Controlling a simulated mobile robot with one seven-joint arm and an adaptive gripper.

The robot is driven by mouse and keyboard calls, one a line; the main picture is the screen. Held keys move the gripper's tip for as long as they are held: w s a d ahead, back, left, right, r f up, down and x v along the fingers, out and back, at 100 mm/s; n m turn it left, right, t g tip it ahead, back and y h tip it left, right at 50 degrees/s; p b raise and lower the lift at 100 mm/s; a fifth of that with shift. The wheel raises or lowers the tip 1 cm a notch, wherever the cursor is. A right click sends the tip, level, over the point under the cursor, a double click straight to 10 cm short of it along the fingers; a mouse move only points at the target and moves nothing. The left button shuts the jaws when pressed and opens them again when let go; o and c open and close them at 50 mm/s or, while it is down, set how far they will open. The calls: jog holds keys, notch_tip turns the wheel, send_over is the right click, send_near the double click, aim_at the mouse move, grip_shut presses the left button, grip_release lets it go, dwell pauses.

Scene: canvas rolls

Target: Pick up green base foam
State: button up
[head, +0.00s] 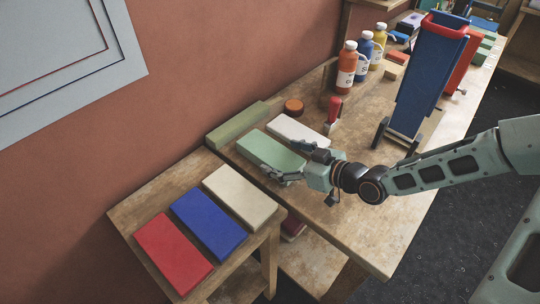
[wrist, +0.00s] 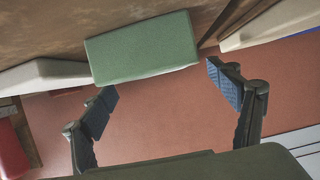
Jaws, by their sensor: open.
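The green base foam (head: 268,150) is a flat pale-green block lying on the wooden workbench. It also shows at the top of the wrist view (wrist: 142,47). My gripper (head: 290,163) is at the block's right end in the head view, with its fingers apart. In the wrist view my gripper (wrist: 160,88) has its two dark fingers spread, with the block beyond the gap between them and nothing held. I cannot tell how high the fingers are above the bench. Part of the block's near right end is hidden by my gripper.
A white block (head: 297,131) lies close beside the green one. A long green piece (head: 237,123) lies along the wall side. Red (head: 173,253), blue (head: 208,221) and cream (head: 240,194) blocks lie on the small table. A red-handled tool (head: 333,112) and bottles (head: 346,66) stand farther back.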

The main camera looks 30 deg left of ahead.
aim_at(273, 152)
jog(key=shift+x, duration=2.6)
jog(key=shift+w+r, duration=0.1)
jog(key=shift+w, duration=0.05)
jog(key=shift+c, duration=0.3)
jog(key=c, duration=1.2)
